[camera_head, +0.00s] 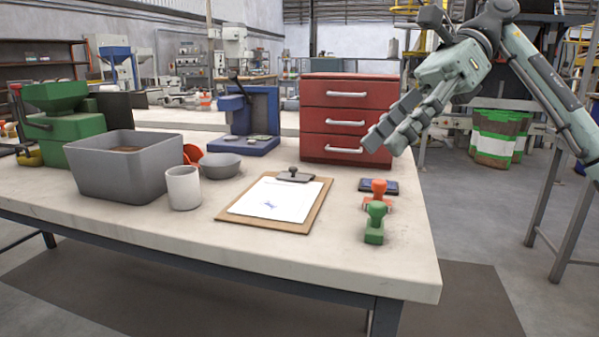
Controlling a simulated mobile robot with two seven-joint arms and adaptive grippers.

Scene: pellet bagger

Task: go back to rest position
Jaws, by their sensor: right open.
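My right gripper (388,137) is raised at the right, in front of the right side of the red drawer cabinet (347,90) in the picture. It is open and nothing shows between its fingers. Its arm comes in from the upper right. My left gripper is not in the picture. Below the right gripper, a green stamp (375,222) and an orange stamp (378,194) stand upright on the table, apart from the gripper. A dark ink pad (378,186) lies behind the orange stamp.
A clipboard (232,212) with a marked white sheet lies mid-table. A grey bin (125,183), white mug (184,188) and grey bowl (220,165) stand left of it. A blue machine (262,115) and green machine (65,125) stand behind. The table's front strip is clear.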

